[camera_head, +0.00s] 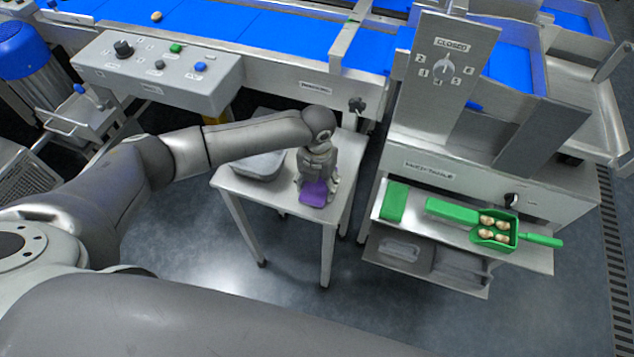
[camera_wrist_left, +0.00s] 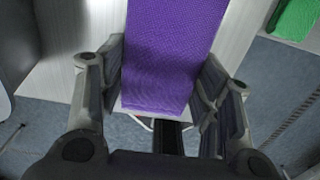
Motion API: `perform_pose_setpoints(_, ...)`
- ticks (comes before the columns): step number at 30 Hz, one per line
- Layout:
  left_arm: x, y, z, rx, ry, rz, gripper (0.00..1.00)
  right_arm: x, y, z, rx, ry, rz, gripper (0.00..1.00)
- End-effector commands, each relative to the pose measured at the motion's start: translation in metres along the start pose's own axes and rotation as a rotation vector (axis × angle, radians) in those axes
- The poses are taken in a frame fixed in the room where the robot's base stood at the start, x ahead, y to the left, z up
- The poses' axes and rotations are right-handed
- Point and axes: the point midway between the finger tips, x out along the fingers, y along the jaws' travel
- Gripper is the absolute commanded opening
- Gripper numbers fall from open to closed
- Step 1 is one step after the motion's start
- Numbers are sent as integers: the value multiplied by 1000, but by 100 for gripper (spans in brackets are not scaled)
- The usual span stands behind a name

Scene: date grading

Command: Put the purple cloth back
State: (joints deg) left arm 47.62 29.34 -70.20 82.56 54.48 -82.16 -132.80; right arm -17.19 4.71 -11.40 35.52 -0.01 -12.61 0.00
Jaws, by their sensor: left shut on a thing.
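The purple cloth (camera_head: 314,193) is at the right side of a small metal table (camera_head: 237,184). My left gripper (camera_head: 314,180) points down over the table and is shut on the cloth. In the left wrist view the purple cloth (camera_wrist_left: 165,60) lies between the two fingers of the left gripper (camera_wrist_left: 160,95), over the pale table top. I cannot tell whether the cloth rests on the table or is just above it. My right gripper is not in view.
A grey tray (camera_head: 262,165) stands on the table left of my gripper. Blue conveyors (camera_head: 270,28) run behind. Floor in front is clear.

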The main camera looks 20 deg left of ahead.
Motion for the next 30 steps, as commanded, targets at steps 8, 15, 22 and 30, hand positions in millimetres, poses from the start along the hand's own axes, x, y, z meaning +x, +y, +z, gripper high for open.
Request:
perform_pose_setpoints(8,1,0,0,0,1,0,80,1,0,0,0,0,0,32)
perform_pose_setpoints(15,1,0,0,0,1,0,80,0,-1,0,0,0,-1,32)
perform_pose_setpoints(22,-20,0,1,2,-2,-1,80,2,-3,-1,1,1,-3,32)
perform_pose_setpoints(30,-78,0,1,1,-4,0,80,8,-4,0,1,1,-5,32)
